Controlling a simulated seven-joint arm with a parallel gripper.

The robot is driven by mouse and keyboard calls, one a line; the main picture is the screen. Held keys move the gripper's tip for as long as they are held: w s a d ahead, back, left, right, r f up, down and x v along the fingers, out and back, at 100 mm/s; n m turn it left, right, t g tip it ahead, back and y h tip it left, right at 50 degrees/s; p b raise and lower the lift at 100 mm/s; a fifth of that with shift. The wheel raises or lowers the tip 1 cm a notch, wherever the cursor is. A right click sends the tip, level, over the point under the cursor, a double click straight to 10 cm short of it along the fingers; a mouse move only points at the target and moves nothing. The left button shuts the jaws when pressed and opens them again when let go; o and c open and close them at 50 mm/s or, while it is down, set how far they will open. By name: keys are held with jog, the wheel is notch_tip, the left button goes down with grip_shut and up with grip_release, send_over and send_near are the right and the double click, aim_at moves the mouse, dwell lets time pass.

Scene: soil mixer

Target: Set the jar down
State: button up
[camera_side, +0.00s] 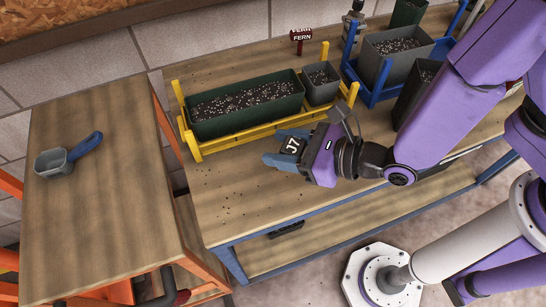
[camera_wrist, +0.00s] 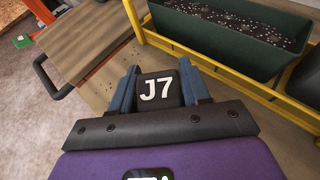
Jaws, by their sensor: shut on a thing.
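The jar (camera_wrist: 158,88) shows as a dark, square-topped piece marked J7 in white in the wrist view. It sits between the two blue fingers of my gripper (camera_wrist: 159,90), which is shut on it. In the side view, the jar's J7 face (camera_side: 292,146) shows at my gripper (camera_side: 288,148), above the front part of the wooden bench (camera_side: 240,205). The gripper is in front of the yellow rack. The jar's lower part is hidden, and I cannot tell whether it touches the bench.
The yellow rack (camera_side: 197,150) holds a long green planter (camera_side: 245,120) and a small grey pot (camera_side: 320,92). A blue rack (camera_side: 366,92) with grey pots stands at right. A scoop (camera_side: 55,163) lies on the left table. Bench space left of my gripper is clear, with soil crumbs.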

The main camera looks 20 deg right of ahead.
aim_at(273, 171)
jog(key=shift+w+a+f, duration=0.3)
jog(key=shift+a+f, duration=0.05)
jog(key=shift+f, duration=0.25)
jog(key=shift+w+a+f, duration=0.25)
jog(key=shift+a+f, duration=0.1)
jog(key=shift+f, duration=0.2)
jog(key=shift+a+f, duration=0.1)
jog(key=shift+f, duration=1.5)
jog(key=shift+f, duration=0.15)
jog(key=o, duration=1.1)
jog(key=shift+s+r, duration=0.15)
jog(key=shift+r, duration=0.1)
jog(key=v, duration=1.1)
jog(key=shift+s+d, duration=0.2)
jog(key=shift+d, duration=0.2)
